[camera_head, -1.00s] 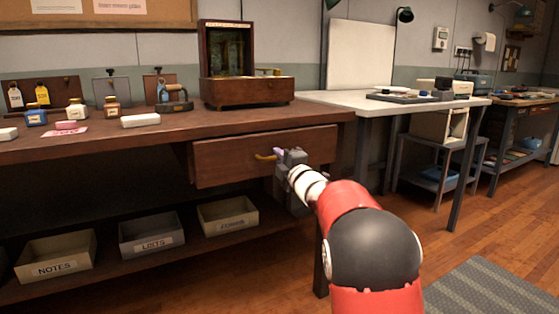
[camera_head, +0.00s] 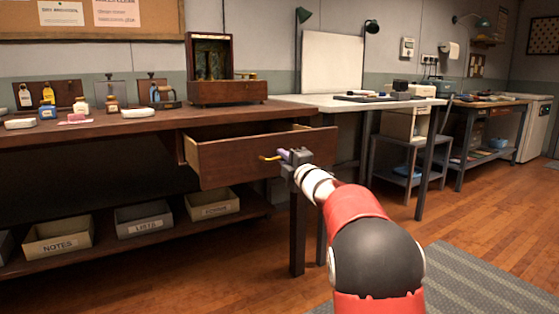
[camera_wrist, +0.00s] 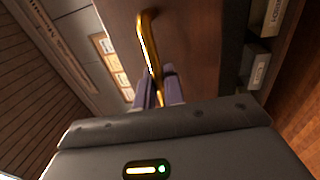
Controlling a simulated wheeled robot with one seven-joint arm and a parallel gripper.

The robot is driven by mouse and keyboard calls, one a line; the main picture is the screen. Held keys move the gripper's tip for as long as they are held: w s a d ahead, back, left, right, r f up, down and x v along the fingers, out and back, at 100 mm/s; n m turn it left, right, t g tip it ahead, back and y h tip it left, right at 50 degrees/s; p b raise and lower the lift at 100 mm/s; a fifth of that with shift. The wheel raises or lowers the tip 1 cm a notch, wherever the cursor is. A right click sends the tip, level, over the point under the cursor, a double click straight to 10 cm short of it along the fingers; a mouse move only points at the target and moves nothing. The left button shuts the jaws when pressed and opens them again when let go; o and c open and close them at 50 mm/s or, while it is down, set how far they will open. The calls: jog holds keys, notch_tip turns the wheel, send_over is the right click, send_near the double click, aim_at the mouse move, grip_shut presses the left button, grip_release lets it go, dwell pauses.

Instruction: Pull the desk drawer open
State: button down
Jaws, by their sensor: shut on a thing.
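The wooden desk drawer (camera_head: 235,160) stands out from under the desk top (camera_head: 120,129), and its open inside shows behind the front panel. The drawer has a curved brass handle (camera_head: 268,157), which also shows in the wrist view (camera_wrist: 148,45) against the brown drawer front (camera_wrist: 195,50). My gripper (camera_head: 286,158) is at the drawer front, shut on the handle. In the wrist view the purple fingers of my gripper (camera_wrist: 158,92) close around the handle's lower end. The fingertips are partly hidden by the gripper body there.
Labelled bins (camera_head: 60,240) sit on the shelf under the desk. A wooden box (camera_head: 228,92) and small bottles stand on the desk top. A white table (camera_head: 350,101) is to the right. Open wooden floor and a grey mat (camera_head: 455,285) lie at right.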

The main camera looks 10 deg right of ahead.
jog(key=shift+s+d, duration=0.15)
jog(key=shift+s, duration=0.15)
jog(key=c, duration=1.6)
grip_release()
jog(key=v, duration=0.7)
jog(key=shift+s+b, duration=0.35)
jog(key=shift+s, duration=0.05)
jog(key=shift+d+f, duration=0.1)
jog(key=shift+d, duration=0.05)
